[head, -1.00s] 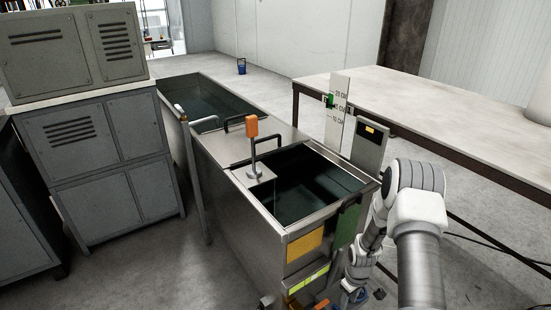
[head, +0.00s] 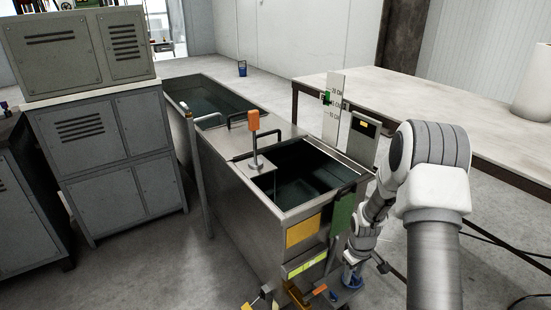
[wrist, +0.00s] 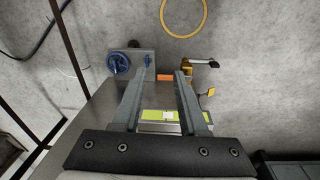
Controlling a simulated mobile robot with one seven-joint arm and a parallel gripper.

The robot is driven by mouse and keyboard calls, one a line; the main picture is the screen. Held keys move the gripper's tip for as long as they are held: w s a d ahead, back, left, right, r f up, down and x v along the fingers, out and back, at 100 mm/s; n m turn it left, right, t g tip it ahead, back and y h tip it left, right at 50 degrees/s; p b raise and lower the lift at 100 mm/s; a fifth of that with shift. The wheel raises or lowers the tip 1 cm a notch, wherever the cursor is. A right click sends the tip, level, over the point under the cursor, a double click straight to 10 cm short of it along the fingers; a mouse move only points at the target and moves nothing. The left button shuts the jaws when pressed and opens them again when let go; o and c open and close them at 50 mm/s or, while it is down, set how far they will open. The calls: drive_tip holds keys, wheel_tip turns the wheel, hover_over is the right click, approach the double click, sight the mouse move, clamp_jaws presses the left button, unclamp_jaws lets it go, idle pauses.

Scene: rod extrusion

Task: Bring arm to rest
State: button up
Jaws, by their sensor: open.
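My arm (head: 432,180) reaches down at the right, beside the near end of the metal tank (head: 240,205). My gripper shows in the wrist view (wrist: 158,78); its two grey fingers are apart. An orange block (wrist: 165,76) shows between the fingertips, and I see nothing clearly held. In the head view the fingers cannot be made out. Below the fingers in the wrist view are a yellow-green label (wrist: 160,115) and the tank's metal side.
Grey cabinets (head: 110,150) stand at the left. A white-topped table (head: 440,105) is behind my arm at the right. An orange-topped post (head: 254,120) rises from the tank cover. A yellow ring (wrist: 183,15) lies on the floor. Floor left of the tank is clear.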

drive_tip(key=s+a+r+m+t, duration=0.1)
drive_tip(key=s+a+r, duration=0.15)
drive_tip(key=r, duration=1.05)
drive_tip(key=s+a+r+m+t, duration=0.1)
drive_tip(key=s+r+m, duration=0.15)
drive_tip(key=r, duration=0.95)
drive_tip(key=s+a+r+m+t, duration=0.1)
drive_tip(key=s+a+r+t, duration=0.15)
drive_tip(key=s+r, duration=0.55)
drive_tip(key=s+a+r+m+t, duration=0.1)
drive_tip(key=s+a+r, duration=0.3)
drive_tip(key=s, duration=0.8)
wheel_tip(320, 180, up, 23)
drive_tip(key=d+p, duration=0.1)
drive_tip(key=p, duration=2.1)
drive_tip(key=shift+f+g+y, duration=0.2)
drive_tip(key=shift+g+y, duration=0.1)
drive_tip(key=shift+g, duration=0.05)
